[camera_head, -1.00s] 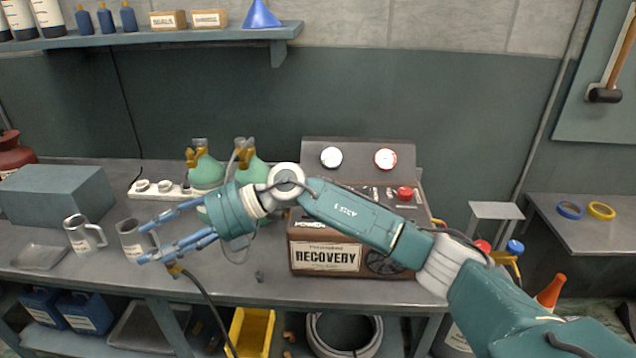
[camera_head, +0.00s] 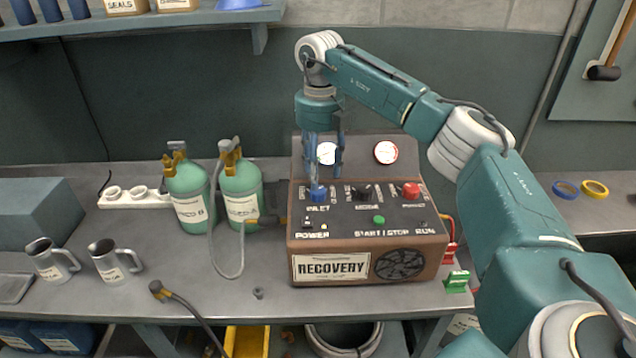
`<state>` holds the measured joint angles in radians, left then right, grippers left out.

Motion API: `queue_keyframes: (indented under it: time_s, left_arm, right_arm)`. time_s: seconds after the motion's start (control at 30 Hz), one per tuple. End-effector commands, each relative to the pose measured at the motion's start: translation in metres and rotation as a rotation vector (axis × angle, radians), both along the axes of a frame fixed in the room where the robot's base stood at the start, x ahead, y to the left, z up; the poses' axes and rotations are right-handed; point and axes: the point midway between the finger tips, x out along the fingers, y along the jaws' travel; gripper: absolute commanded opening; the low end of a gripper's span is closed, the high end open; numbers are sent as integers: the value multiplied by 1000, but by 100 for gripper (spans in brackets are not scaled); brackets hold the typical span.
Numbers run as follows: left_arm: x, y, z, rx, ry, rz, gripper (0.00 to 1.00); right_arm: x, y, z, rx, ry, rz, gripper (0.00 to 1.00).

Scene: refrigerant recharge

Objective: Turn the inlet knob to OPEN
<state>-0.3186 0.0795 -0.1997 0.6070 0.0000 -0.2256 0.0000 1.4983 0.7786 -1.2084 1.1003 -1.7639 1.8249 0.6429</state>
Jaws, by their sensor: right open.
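The recovery machine (camera_head: 350,236) stands on the bench, with its dark control panel facing up. The blue inlet knob (camera_head: 318,193) is at the panel's upper left, above the INLET label. A black knob (camera_head: 364,193) is in the middle and a red knob (camera_head: 411,190) at the right. My right gripper (camera_head: 324,178) points down just above the inlet knob, its fingers spread and open. One finger overlaps the knob in the picture; I cannot tell whether it touches. The knob's setting is too small to read. My left gripper is not in view.
Two green cylinders (camera_head: 240,195) with a grey hose stand left of the machine. Metal mugs (camera_head: 112,262) and a power strip (camera_head: 135,197) are farther left. A loose hose end (camera_head: 160,291) lies at the bench's front. A green clip-like item (camera_head: 457,281) is at the machine's right.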

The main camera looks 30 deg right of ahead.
Motion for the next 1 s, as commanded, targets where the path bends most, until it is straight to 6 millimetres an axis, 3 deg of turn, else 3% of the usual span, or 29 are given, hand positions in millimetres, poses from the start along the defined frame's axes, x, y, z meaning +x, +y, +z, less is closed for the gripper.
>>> queue_keyframes:
  time_s: [0.07,0.13,0.43,0.67,0.9,1.0]
  left_arm:
    - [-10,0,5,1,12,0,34]
    - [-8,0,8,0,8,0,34]
    - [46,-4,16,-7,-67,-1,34]
    - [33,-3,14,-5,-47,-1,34]
    - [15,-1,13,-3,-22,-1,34]
    - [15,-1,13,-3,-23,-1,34]
  right_arm:
    - [-1,0,-15,0,4,0,51]
    - [-1,0,-26,0,3,1,51]
    - [0,1,-51,2,-1,2,51]
    - [1,1,-53,2,-2,2,51]
    - [1,1,-52,2,-1,2,7]
    - [0,1,-52,2,-1,2,6]
